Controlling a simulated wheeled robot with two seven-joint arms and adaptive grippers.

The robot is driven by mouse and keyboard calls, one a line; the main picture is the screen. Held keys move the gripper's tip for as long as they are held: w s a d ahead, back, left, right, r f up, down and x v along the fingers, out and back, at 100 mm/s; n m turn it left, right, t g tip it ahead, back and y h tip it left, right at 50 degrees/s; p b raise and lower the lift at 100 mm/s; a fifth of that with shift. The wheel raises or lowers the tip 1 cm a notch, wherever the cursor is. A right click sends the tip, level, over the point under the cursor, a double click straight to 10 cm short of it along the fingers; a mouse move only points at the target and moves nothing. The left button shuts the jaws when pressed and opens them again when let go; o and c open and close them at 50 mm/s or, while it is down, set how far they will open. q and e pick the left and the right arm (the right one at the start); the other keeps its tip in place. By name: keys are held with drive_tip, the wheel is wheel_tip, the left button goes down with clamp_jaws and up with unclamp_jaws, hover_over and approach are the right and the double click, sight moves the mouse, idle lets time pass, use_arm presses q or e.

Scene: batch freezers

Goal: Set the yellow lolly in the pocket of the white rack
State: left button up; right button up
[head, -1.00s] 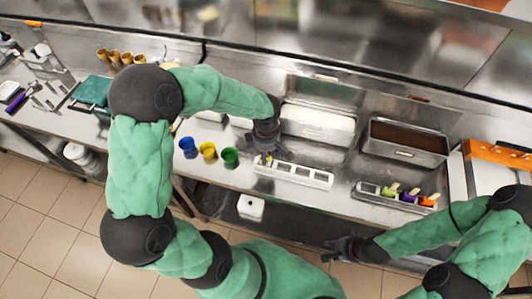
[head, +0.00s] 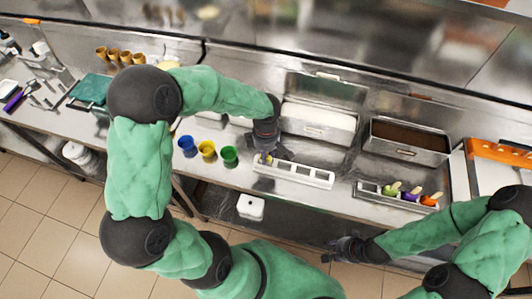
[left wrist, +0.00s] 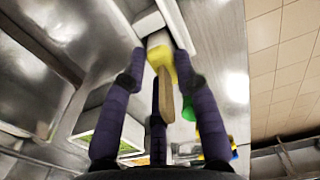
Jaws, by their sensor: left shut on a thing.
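The white rack (head: 297,178) lies on the counter, with a row of open pockets. My left gripper (head: 267,156) is over its left end, pointing down. In the left wrist view, its dark fingers (left wrist: 160,110) are shut around the yellow lolly (left wrist: 183,72), whose wooden stick (left wrist: 167,98) points towards the camera. The lolly's far end is at the white rack (left wrist: 178,20); how deep it sits in a pocket I cannot tell. In the head view the fingers hide most of the lolly. My right gripper (head: 343,248) is in front of the counter, away from the rack; its opening is unclear.
Blue (head: 187,146), yellow (head: 207,150) and green (head: 229,156) cups stand left of the rack. A metal tray (head: 372,192) with several lollies is to the right. A white tub (head: 318,121) and a brown-filled tub (head: 407,137) stand behind.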

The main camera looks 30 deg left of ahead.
use_arm(q)
drive_tip(key=shift+f+b, duration=0.25)
drive_tip(key=shift+b, duration=0.2)
idle(0.4)
drive_tip(key=o, duration=1.2)
drive_tip(key=shift+c, duration=0.2)
wheel_tip(320, 180, up, 12)
idle(0.3)
